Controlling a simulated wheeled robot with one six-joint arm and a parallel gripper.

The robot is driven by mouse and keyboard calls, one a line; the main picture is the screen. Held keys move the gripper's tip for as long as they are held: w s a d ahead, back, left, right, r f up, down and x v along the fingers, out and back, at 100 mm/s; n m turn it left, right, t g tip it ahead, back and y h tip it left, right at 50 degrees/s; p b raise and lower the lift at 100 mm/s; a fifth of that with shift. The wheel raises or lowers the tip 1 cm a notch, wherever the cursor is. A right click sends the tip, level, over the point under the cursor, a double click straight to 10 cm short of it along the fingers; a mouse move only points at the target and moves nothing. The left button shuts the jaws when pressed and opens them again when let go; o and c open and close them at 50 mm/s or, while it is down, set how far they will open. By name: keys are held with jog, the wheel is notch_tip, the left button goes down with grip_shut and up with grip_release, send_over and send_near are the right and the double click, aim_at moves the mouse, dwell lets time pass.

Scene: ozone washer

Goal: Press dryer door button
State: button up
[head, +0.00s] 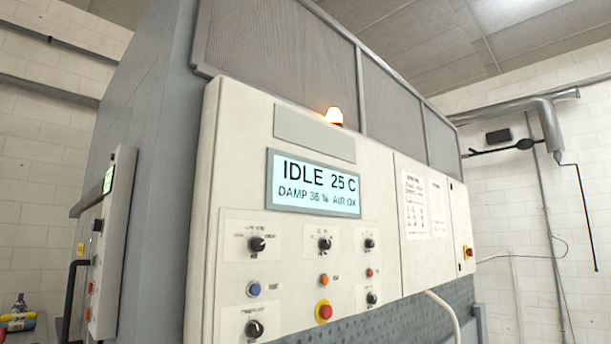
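A large grey machine carries a cream control panel (235,150) on its front. Its lit display (314,184) reads IDLE 25 C, DAMP 36 %, AIR OK. Below the display are a blue button (254,289), an orange button (324,280), a small red button (369,273) and a larger red button on a yellow ring (324,312). Several black knobs (257,244) sit among them. The labels are too small to read, so I cannot tell which button is the dryer door button. My gripper is not in view.
A second, narrower panel (113,225) with a small green screen stands out at the left. An amber lamp (334,116) glows on top of the main panel. A grey pipe (550,125) runs along the right wall. A white hose (444,306) hangs below the panel.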

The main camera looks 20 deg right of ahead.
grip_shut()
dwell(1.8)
